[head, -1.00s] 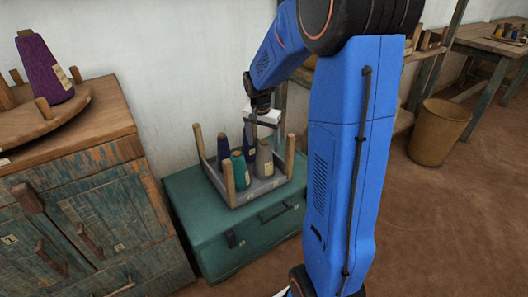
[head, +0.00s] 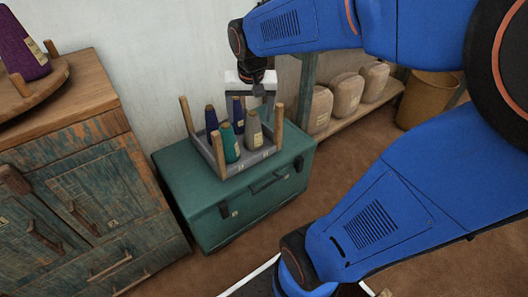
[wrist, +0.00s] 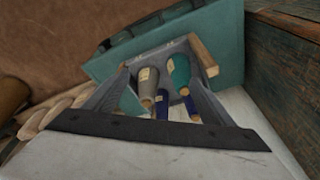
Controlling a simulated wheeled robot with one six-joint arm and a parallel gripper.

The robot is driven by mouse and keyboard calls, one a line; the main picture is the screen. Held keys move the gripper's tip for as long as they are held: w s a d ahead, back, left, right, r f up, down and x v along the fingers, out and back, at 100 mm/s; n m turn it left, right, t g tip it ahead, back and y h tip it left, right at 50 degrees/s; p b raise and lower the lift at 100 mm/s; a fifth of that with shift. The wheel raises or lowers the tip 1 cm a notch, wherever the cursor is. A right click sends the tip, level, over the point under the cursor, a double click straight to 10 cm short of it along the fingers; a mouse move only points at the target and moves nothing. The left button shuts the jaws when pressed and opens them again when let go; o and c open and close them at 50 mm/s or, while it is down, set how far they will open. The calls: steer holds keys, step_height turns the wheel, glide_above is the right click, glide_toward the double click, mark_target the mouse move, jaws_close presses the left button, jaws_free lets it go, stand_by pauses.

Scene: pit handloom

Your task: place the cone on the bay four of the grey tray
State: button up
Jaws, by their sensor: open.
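The grey tray (head: 246,170) with upright wooden corner posts sits on a green chest. Several cones stand upright in it: a grey one (head: 253,130) at front right, a teal one (head: 230,145) at front left, a navy one (head: 238,116) at back right and a dark blue one (head: 211,121) at back left. My gripper (head: 257,96) is open and empty above the tray's back right. In the wrist view, the cones, such as the grey one (wrist: 148,80), show between and beyond the spread fingers. Bay marks on the front rim are too small to read.
The green chest (head: 215,205) stands against the wall beside a worn wooden cabinet (head: 85,190). On the cabinet, a round wooden stand holds a purple cone (head: 20,45). Several beige sacks (head: 345,92) sit on a low shelf at right. A brown bin (head: 430,98) stands beyond it.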

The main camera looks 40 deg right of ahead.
steer(key=s+a+n+t, duration=0.1)
steer(key=s+a+n, duration=0.2)
steer(key=s, duration=0.5)
steer(key=s+a+n+t, duration=0.1)
steer(key=s+a+n, duration=0.2)
steer(key=s, duration=0.5)
steer(key=shift+y, duration=0.4)
